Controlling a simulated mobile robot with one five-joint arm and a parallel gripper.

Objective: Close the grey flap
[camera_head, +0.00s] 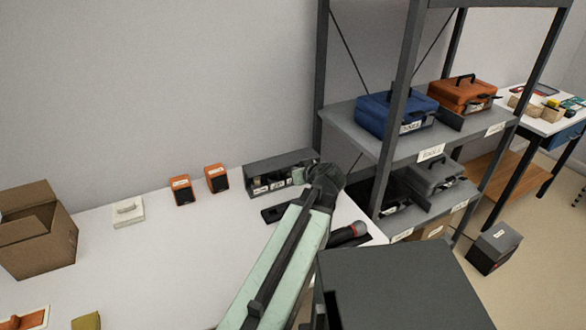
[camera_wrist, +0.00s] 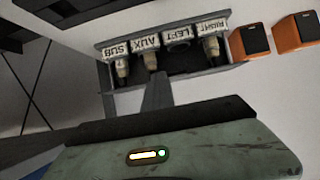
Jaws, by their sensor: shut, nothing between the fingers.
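A low grey box (camera_head: 262,166) stands at the back of the white table against the wall. In the wrist view, upside down, the grey box (camera_wrist: 205,77) shows its open inside. White tags read SUB, AUX, LEFT and RIGHT, and plugs (camera_wrist: 122,70) sit below several of them. I cannot clearly tell the grey flap from the box's other panels; the opening is uncovered. My gripper (camera_wrist: 156,78) is shut and empty, its fingers overlapping the box's edge in the wrist view. Whether they touch it is unclear. In the head view my wrist hides the box's right end.
Two orange speakers (camera_head: 180,190) (camera_head: 217,178) stand left of the box. A dark flat object (camera_head: 274,213) lies in front of it. A cardboard box (camera_head: 40,240) and a white item (camera_head: 128,211) are further left. A metal shelf (camera_head: 398,130) rises close on the right.

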